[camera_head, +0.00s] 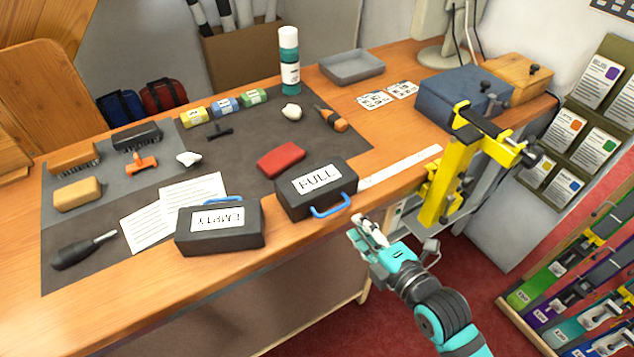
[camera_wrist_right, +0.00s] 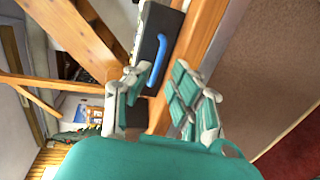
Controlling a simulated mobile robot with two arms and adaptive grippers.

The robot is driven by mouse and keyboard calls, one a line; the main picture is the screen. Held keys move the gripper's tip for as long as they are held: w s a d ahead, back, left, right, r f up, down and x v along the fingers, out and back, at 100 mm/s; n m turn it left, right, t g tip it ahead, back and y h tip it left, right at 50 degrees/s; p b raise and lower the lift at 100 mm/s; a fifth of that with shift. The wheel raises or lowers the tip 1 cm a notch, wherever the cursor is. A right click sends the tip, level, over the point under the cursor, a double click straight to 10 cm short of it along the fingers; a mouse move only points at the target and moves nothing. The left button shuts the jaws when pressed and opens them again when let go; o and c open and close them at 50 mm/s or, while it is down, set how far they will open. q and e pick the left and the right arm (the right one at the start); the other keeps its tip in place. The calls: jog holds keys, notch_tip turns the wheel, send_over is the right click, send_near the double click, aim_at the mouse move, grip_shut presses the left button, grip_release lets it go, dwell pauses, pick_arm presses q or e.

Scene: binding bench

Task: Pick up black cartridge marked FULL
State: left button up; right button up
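The black cartridge marked FULL (camera_head: 296,198) lies flat near the front edge of the bench, its white label up and its blue handle facing the front edge. A similar black cartridge marked EMPTY (camera_head: 201,242) lies to its left, with its label upside down in the picture. My right gripper (camera_head: 366,234) is off the bench's front edge, to the right of and apart from the FULL cartridge. In the right wrist view its fingers (camera_wrist_right: 160,88) are spread and empty; beyond them shows a dark cartridge (camera_wrist_right: 152,32) with a blue handle, its mark unreadable. My left gripper is not in view.
A red block (camera_head: 281,160) lies just behind the FULL cartridge. Printed sheets (camera_head: 150,222) lie by the EMPTY one. A yellow clamp (camera_head: 440,188) stands at the bench edge right of my right gripper, with a blue box (camera_head: 455,95) behind. A white strip (camera_head: 402,166) lies along the edge.

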aim_at(342, 206)
jog(key=p+x, duration=0.2)
jog(key=x, duration=0.4)
jog(key=shift+w+a, duration=0.15)
jog(key=shift+w, duration=0.15)
jog(key=shift+w+a+f, duration=0.1)
jog(key=shift+w+a, duration=0.05)
jog(key=shift+w, duration=0.05)
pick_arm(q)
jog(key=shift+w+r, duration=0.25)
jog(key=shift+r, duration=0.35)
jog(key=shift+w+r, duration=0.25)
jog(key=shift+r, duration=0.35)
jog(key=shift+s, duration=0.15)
pick_arm(e)
jog(key=shift+c, duration=0.4)
grip_shut()
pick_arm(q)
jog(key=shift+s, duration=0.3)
